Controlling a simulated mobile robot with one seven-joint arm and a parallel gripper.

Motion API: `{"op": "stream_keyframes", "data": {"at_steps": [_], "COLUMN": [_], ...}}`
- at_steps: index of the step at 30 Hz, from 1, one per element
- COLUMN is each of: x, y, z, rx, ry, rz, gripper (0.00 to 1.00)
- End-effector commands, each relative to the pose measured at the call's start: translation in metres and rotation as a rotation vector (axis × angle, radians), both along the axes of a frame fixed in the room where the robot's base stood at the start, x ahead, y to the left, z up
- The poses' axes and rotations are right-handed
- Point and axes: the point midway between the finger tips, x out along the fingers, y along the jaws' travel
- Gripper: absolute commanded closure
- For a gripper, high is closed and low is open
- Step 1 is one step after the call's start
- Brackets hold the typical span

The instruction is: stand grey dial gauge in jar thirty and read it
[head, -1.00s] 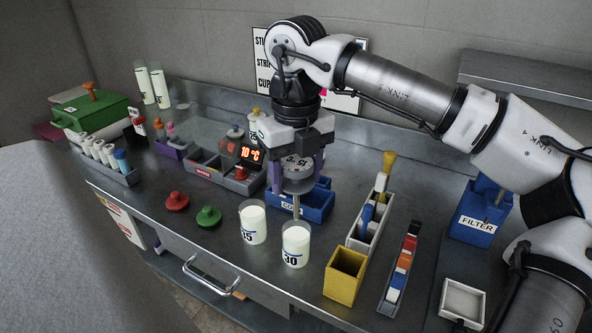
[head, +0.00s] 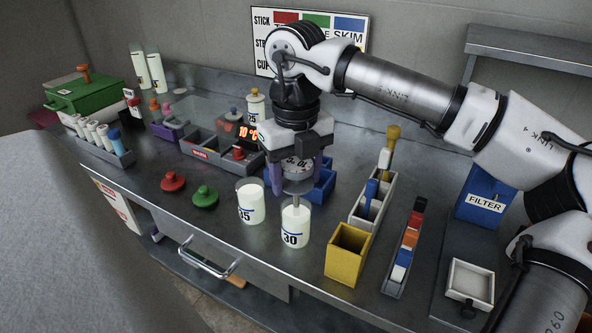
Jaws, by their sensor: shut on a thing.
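My gripper (head: 299,162) is shut on the grey dial gauge (head: 299,184), holding it upright with its round face up. The gauge's stem points down into the mouth of jar thirty (head: 295,226), a clear jar of white liquid marked 30. How deep the stem tip sits is hidden by the jar's contents. Jar thirty-five (head: 250,203), also with white liquid, stands just left of it. The numbers on the gauge face are too small to read surely.
A yellow open box (head: 347,254) stands right of jar thirty, with a grey rack (head: 366,206) behind it. Red (head: 172,181) and green (head: 205,196) lids lie left of the jars. A blue bin (head: 324,185) is behind my gripper. The front left counter is clear.

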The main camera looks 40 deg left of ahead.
Motion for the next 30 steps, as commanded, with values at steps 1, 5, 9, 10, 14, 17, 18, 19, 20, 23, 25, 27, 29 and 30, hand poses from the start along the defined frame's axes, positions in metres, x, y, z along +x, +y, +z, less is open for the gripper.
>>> {"op": "stream_keyframes", "data": {"at_steps": [1, 5, 9, 10, 14, 17, 18, 19, 20, 23, 25, 27, 29, 30], "x": [0.0, 0.0, 0.0, 0.0, 0.0, 0.0, 0.0, 0.0, 0.0, 0.0, 0.0, 0.0, 0.0, 0.0], "y": [0.0, 0.0, 0.0, 0.0, 0.0, 0.0, 0.0, 0.0, 0.0, 0.0, 0.0, 0.0, 0.0, 0.0], "z": [-0.005, -0.013, -0.022, -0.024, -0.031, -0.037, -0.04, -0.041, -0.043, -0.048, -0.051, -0.053, -0.053, -0.053], "rx": [0.0, 0.0, 0.0, 0.0, 0.001, 0.001, 0.001, 0.001, 0.001, 0.0, 0.0, 0.0, 0.0, 0.0], "ry": [-0.001, -0.001, 0.0, 0.0, 0.0, 0.0, 0.0, 0.0, 0.0, 0.0, 0.0, 0.0, 0.0, 0.0], "rz": [0.0, 0.0, 0.0, 0.0, 0.0, 0.0, 0.0, 0.0, 0.0, 0.0, 0.0, 0.0, 0.0, 0.0], "gripper": [0.72, 0.72, 0.72, 0.72, 0.72, 0.72, 0.72, 0.72, 0.72, 0.72, 0.72, 0.72, 0.72, 0.72]}}
